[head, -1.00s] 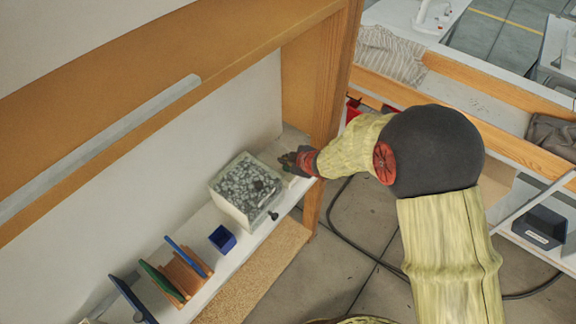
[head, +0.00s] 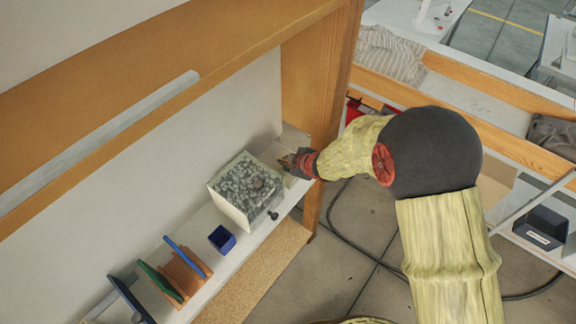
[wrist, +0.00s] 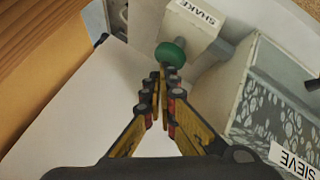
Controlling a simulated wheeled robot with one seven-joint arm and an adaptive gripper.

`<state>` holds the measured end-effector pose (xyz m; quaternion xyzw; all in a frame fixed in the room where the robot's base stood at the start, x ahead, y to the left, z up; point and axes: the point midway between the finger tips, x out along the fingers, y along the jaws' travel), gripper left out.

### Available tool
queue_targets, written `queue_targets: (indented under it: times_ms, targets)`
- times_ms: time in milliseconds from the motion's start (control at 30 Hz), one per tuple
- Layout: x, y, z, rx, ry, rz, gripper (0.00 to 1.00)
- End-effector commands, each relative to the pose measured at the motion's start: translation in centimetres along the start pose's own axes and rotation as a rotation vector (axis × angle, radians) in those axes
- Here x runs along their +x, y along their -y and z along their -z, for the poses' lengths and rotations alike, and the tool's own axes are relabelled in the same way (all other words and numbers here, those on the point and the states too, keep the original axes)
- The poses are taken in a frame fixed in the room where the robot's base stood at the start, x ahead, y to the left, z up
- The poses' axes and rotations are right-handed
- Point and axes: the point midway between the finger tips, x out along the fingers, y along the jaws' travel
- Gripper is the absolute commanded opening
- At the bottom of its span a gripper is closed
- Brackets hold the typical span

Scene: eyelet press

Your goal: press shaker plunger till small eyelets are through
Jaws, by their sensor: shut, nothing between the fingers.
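The shaker's plunger has a round green knob (wrist: 170,54) in the wrist view, in front of a pale block (wrist: 190,25) labelled SHAKE. My gripper (wrist: 163,78) is shut and empty, its fingertips at the knob's near edge; I cannot tell whether they touch it. The sieve box (wrist: 238,92), labelled SIEVE, stands right of my fingers, with a patterned clear side. In the head view the sieve box (head: 229,208) holds many grey eyelets, and my gripper (head: 286,161) is just beyond its right corner. The knob is hidden there.
A small blue bin (head: 222,239) and a rack of upright coloured plates (head: 180,275) stand left of the box on the white shelf (head: 205,218). A wooden upright (head: 308,85) rises close beside my gripper. A dark knob (head: 273,215) sticks out from the box front.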

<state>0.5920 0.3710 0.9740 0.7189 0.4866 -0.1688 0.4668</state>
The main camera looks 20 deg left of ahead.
Motion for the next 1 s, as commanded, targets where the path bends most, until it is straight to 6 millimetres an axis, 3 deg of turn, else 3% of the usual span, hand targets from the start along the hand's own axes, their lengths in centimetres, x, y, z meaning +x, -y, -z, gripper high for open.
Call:
queue_targets:
  times_ms: [1000]
  targets:
    - [0.82, 0.62, -0.62, 0.0, 0.001, 0.001, 0.0]
